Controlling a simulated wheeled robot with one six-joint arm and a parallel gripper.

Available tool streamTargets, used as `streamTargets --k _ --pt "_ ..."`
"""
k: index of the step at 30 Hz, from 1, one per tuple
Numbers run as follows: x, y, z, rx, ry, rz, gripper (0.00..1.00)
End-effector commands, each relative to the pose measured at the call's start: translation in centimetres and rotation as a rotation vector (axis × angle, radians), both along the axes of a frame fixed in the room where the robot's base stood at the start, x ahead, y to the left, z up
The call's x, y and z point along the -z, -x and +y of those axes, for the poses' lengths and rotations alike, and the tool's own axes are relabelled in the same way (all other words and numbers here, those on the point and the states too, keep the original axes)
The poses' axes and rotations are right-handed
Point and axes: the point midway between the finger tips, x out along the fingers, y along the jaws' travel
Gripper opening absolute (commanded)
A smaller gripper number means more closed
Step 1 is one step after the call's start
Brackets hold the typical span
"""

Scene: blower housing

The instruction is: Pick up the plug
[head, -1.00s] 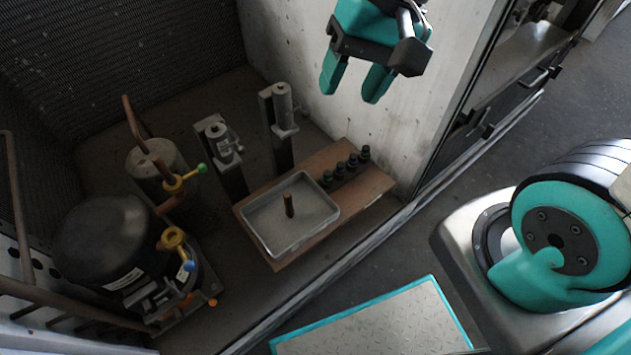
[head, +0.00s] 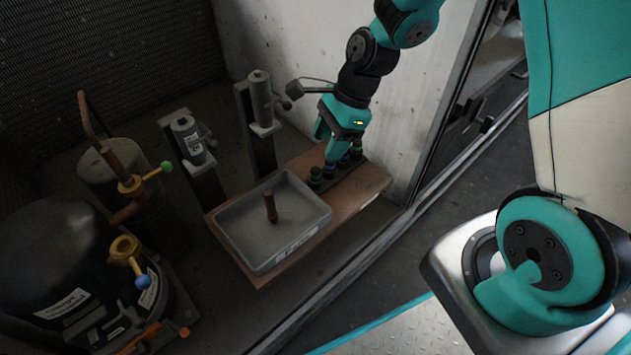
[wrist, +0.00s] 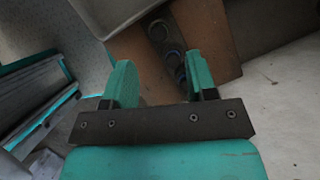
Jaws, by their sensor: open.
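Several small dark, capped pieces with coloured bands stand in a row on a wooden board, beside the tray; the near one (head: 316,177) shows clearly. I cannot tell which of them, if any, is the plug. A brown upright cylinder (head: 271,207) stands in the grey tray (head: 318,225). My gripper (head: 327,143) is open, pointing down just above the row. In the wrist view, the row (wrist: 172,58) shows between and beyond the two teal fingers of my gripper (wrist: 160,78). The right finger partly hides the row's nearer end, and I cannot see contact.
The wooden board (head: 365,188) carries the tray and row. Two grey cylinders on posts, one left (head: 188,140) and one right (head: 260,98), stand behind the tray. A black tank (head: 60,245) and copper pipes are at left. A concrete wall (head: 425,110) is close on the right.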

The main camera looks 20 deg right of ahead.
Motion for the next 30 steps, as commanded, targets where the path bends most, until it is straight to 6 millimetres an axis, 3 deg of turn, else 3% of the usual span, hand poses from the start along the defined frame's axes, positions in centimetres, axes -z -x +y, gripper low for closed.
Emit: streamTargets --k 1,10,18,26,30 --pt "1.0 0.0 0.3 -0.001 0.000 0.001 0.52" --pt "2.8 0.0 1.1 -0.002 0.000 -0.001 0.52" --pt "6.5 0.1 2.6 -0.002 0.000 -0.001 0.52" --pt "6.5 0.1 2.8 -0.001 0.001 -0.002 0.52" --pt "6.5 0.1 2.8 -0.001 0.000 -0.002 0.20"
